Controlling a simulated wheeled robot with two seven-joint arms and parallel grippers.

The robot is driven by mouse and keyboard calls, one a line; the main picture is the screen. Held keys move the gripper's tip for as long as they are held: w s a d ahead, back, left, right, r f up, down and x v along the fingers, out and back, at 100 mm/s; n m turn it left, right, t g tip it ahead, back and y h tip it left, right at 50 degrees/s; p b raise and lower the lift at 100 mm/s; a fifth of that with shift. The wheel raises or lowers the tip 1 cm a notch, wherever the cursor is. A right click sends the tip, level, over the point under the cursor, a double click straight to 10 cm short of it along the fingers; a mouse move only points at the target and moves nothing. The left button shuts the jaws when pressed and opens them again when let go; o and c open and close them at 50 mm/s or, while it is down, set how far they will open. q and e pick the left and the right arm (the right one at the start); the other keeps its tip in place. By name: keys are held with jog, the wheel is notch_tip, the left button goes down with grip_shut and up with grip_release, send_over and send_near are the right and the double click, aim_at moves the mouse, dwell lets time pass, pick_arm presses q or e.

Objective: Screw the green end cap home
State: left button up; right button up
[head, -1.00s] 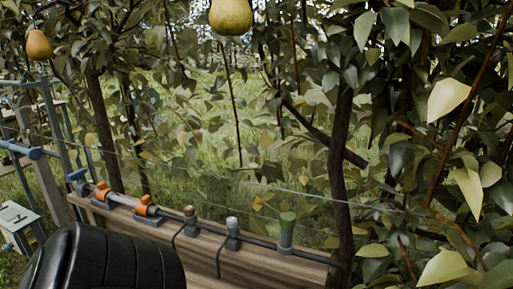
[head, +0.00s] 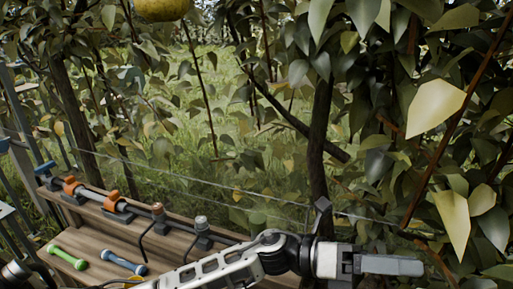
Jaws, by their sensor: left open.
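The green end cap (head: 257,215) is dull green and sits at the right end of the row of fittings on the wooden bench. My left forearm crosses just in front of it and hides what lies below it, so I cannot tell how it is seated. My left gripper (head: 396,265) points to the right at lower right, well past the cap, and is apart from it. It is open, though mostly one grey finger shows, and I see nothing held in it. My right gripper is not in view.
The wooden bench (head: 97,238) carries a dark pipe with orange clips (head: 112,200), a brown-topped fitting (head: 158,211) and a grey-topped fitting (head: 202,226). A green-ended tool (head: 67,257) and a blue tool (head: 124,262) lie on it. Branches and leaves crowd the right; a pear (head: 162,8) hangs above.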

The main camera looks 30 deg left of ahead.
pick_arm(q)
jog(key=m+g+y, duration=0.3)
jog(key=m+g, duration=0.2)
jog(key=m, duration=0.3)
jog(key=m+t+y+p, duration=0.1)
jog(key=m+y+p, duration=0.1)
jog(key=m+y, duration=1.2)
send_near(257, 217)
jog(key=d+f+n+y, duration=0.1)
jog(key=f, duration=0.1)
jog(key=d+f+n+y+p, duration=0.1)
jog(key=f, duration=0.2)
jog(key=d+f+n+y, duration=0.1)
jog(key=f+n, duration=0.1)
jog(key=f, duration=0.1)
jog(key=shift+d+y+p, duration=0.2)
jog(key=shift+y+p, duration=0.15)
jog(key=shift+y, duration=0.05)
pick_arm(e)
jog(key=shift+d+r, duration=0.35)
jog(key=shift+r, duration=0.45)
